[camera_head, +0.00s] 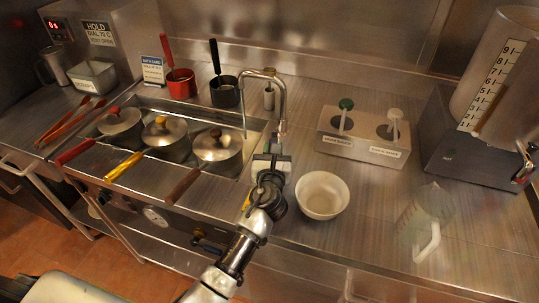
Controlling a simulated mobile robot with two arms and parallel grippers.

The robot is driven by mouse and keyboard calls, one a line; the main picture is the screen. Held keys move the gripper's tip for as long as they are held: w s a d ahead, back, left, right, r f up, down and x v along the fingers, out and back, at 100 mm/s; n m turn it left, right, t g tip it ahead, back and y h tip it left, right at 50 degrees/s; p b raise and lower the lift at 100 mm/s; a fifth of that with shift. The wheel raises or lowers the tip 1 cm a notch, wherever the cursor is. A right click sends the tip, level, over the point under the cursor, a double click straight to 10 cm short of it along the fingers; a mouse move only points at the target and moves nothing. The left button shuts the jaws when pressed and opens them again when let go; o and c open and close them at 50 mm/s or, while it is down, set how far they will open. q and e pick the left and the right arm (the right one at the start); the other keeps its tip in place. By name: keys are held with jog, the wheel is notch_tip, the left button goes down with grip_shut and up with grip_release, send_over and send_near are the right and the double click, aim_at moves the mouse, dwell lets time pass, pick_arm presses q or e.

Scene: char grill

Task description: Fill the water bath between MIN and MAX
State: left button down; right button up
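The water bath (258,127) is a steel basin sunk in the counter. Three lidded pans with red, yellow and brown handles sit in it and hide most of its inside. I cannot make out the water level or the MIN and MAX marks. A hooked steel tap (282,98) stands at its right end, its spout over the bath. A thin pale line drops from the spout; I cannot tell if it is water. My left gripper (270,155) is at the bath's right edge, just below the tap's foot. Its fingers are too small and overlapped to read. My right gripper is not in view.
A white bowl (322,195) sits close right of my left arm. A clear jug (424,222) stands further right. A two-pump sauce holder (363,136) and a large graduated container (499,80) are behind. Red and black-handled pots (181,84) (224,92) stand behind the bath.

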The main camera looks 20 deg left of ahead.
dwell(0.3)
pick_arm(q)
jog(key=c, duration=1)
grip_release()
jog(key=shift+o, duration=0.2)
jog(key=v, duration=1)
jog(key=shift+d+f+b, duration=0.1)
jog(key=shift+b, duration=0.25)
jog(key=shift+s+d, duration=0.1)
jog(key=shift+s, duration=0.3)
jog(key=shift+c, duration=0.5)
